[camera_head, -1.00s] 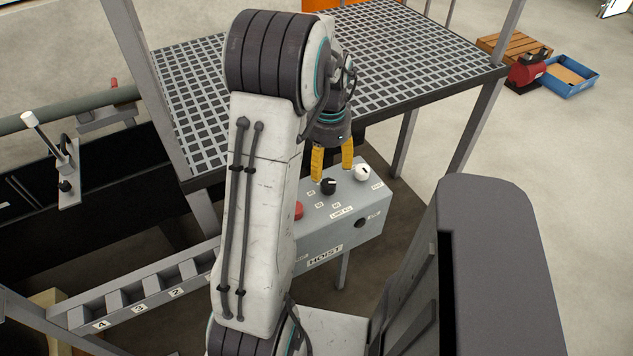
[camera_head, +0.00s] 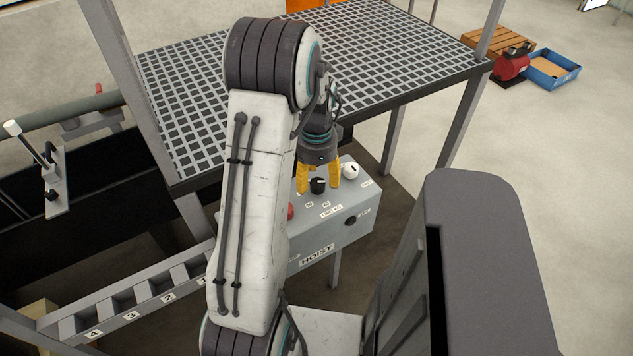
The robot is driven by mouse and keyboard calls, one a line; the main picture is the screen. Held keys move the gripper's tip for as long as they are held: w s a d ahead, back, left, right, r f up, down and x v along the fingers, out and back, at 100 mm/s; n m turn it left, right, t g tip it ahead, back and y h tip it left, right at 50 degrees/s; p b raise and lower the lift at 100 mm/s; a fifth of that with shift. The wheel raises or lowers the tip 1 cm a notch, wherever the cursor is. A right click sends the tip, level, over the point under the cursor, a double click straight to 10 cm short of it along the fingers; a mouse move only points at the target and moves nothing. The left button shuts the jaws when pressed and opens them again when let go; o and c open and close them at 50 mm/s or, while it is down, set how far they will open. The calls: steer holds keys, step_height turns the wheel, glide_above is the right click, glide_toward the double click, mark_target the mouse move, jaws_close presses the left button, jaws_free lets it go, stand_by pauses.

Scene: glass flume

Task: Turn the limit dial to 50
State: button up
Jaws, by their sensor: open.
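The grey hoist control box (camera_head: 333,238) stands below the platform, with a "HOIST" label on its front. A black dial (camera_head: 318,185) sits on its top panel near a "LIMIT KG" label, with small number labels that I cannot read clearly. My gripper (camera_head: 319,180) points down over the box. Its yellow fingers are open, one on each side of the black dial; I cannot tell whether they touch it. A white knob (camera_head: 350,170) is just right of the right finger. A red button (camera_head: 291,211) is partly hidden behind my arm.
A grated platform (camera_head: 400,52) lies above and behind the box, with grey posts around it. A numbered step rail (camera_head: 128,307) and a lever with a white handle (camera_head: 30,145) are at left. A blue tray (camera_head: 552,70) and red machine (camera_head: 511,67) stand far right.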

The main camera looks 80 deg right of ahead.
steer(key=shift+f, duration=1)
steer(key=shift+c, duration=0.4)
steer(key=c, duration=1.1)
